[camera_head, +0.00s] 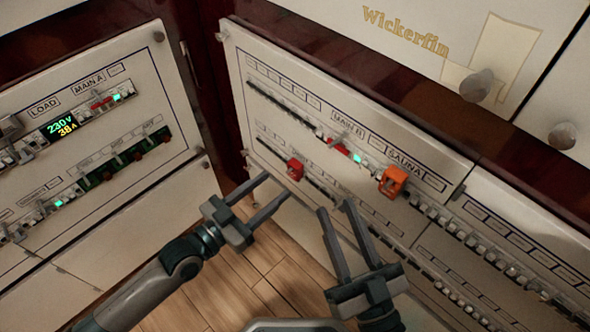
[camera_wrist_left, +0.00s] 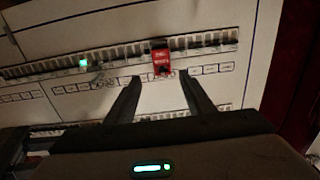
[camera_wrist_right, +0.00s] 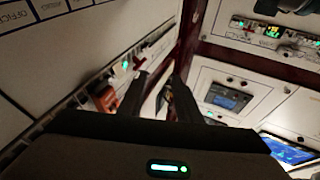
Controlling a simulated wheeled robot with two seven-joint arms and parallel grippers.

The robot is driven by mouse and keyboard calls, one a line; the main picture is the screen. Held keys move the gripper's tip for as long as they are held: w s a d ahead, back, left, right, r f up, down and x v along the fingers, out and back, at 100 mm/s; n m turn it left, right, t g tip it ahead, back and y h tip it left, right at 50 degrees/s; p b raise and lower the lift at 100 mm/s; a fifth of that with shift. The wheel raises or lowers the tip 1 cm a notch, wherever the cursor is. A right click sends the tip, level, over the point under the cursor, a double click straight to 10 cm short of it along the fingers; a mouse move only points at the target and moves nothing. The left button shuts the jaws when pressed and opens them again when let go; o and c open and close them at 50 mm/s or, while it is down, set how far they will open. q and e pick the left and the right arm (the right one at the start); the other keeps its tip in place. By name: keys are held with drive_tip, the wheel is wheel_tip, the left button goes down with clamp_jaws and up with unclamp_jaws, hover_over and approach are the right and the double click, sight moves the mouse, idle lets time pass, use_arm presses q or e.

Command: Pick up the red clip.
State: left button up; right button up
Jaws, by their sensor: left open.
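The red clip (camera_head: 295,168) is a small red block on the lower breaker row of the middle panel. In the left wrist view the red clip (camera_wrist_left: 160,58), with pale lettering, sits on its row just beyond and between the fingertips. My left gripper (camera_head: 276,185) is open and empty, its fingers pointing at the clip with a gap left. My right gripper (camera_head: 335,206) has its fingers apart and nothing between them. It is in front of the panel, right of and below the clip.
An orange clip (camera_head: 393,181) is mounted below the SAUNA label; it also shows in the right wrist view (camera_wrist_right: 105,98). A left panel (camera_head: 85,122) has a lit display. Round knobs (camera_head: 477,86) stick out at upper right. Wooden floor (camera_head: 265,265) lies below.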

sight(289, 170)
use_arm(q)
drive_tip(key=shift+x, duration=1.05)
use_arm(e)
drive_tip(key=shift+s+r, duration=0.2)
drive_tip(key=shift+r, duration=0.15)
use_arm(q)
drive_tip(key=shift+b+x, duration=0.5)
drive_tip(key=shift+x, duration=2.05)
use_arm(e)
drive_tip(key=shift+s+r+t+y, duration=0.2)
drive_tip(key=shift+s+r+t, duration=0.3)
drive_tip(key=shift+r, duration=0.15)
drive_tip(key=shift+s+r+t+y, duration=0.2)
drive_tip(key=shift+s+r+t, duration=0.3)
drive_tip(key=shift+r, duration=0.15)
use_arm(q)
drive_tip(key=shift+w+a, duration=0.15)
drive_tip(key=c, duration=1.1)
